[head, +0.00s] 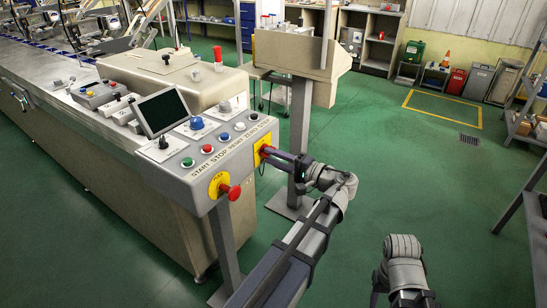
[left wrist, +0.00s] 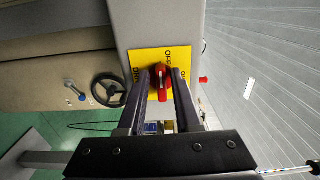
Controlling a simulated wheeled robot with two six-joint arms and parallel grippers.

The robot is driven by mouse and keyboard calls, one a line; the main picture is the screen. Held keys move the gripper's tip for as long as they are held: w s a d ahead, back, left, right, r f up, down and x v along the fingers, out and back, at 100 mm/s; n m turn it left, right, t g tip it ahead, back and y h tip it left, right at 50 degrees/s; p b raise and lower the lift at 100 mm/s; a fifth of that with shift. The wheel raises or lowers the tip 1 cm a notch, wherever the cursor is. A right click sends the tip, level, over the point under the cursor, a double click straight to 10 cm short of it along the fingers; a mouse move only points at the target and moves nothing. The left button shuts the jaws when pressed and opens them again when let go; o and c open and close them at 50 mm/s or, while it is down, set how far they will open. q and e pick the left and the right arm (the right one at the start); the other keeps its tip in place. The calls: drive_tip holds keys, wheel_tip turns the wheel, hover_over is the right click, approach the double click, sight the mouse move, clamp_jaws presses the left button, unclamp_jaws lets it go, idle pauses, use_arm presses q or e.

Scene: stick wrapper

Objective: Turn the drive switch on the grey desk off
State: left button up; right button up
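The grey desk (head: 203,168) is a sloped control console at the end of the long machine. The drive switch, a red rotary knob (left wrist: 162,90), sits on a yellow plate (left wrist: 150,56) on the desk's right end face. The plate also shows in the head view (head: 261,146), with the knob largely hidden there. OFF is legible near the plate's upper edge in the left wrist view; other lettering is partly covered. My left gripper (left wrist: 161,74) is open, its fingers on either side of the knob; I cannot tell whether they touch it. My right gripper's fingers are out of view.
A red emergency button (head: 231,191) sticks out on a yellow plate at the desk's front corner. Several push buttons and a tilted screen (head: 163,111) are on the desk. A grey post (head: 301,140) stands behind my left arm.

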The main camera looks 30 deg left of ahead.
use_arm(q)
drive_tip(key=shift+o, duration=0.8)
drive_tip(key=d, duration=0.7)
drive_tip(key=shift+s+d, duration=0.3)
drive_tip(key=shift+d, duration=0.1)
